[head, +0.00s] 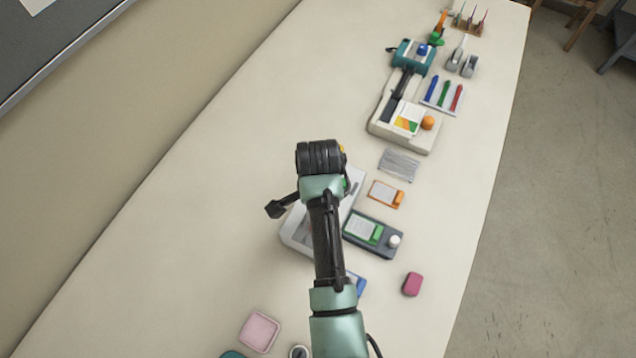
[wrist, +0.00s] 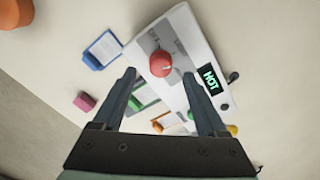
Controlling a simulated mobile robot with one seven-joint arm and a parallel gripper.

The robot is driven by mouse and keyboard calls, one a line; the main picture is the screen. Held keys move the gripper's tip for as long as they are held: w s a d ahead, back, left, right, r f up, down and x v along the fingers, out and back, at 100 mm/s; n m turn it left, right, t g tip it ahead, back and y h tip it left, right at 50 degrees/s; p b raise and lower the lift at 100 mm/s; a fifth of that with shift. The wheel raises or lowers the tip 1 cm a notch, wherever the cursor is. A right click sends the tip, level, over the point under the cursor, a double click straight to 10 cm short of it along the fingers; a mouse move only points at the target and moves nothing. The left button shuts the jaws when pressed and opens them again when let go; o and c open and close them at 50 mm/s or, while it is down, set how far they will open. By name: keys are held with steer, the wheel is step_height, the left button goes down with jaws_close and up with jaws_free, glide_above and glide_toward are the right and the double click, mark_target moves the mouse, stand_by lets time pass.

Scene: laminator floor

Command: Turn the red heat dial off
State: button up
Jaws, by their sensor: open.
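The red heat dial (wrist: 161,63) is a round knob on top of a white laminator (wrist: 186,30) in the wrist view. It has a pale mark near its middle. A small dark display (wrist: 210,78) beside it reads HOT in green. My gripper (wrist: 160,75) is open, with its two fingers apart and the dial between and just beyond their tips. No contact with the dial is visible, and the height gap cannot be told. In the head view, the white laminator (head: 294,235) shows partly behind my arm, which hides the dial.
A dark box (head: 384,248) with a green-clipped card and white knob stands right of the laminator. An orange-clipped card (head: 384,194), a pink block (head: 412,284) and a pink pad (head: 260,332) lie nearby. Another cream machine (head: 420,141) is farther back. The table's left side is clear.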

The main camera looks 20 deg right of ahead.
steer(key=shift+f, duration=1.95)
steer(key=shift+c, duration=0.3)
jaws_close()
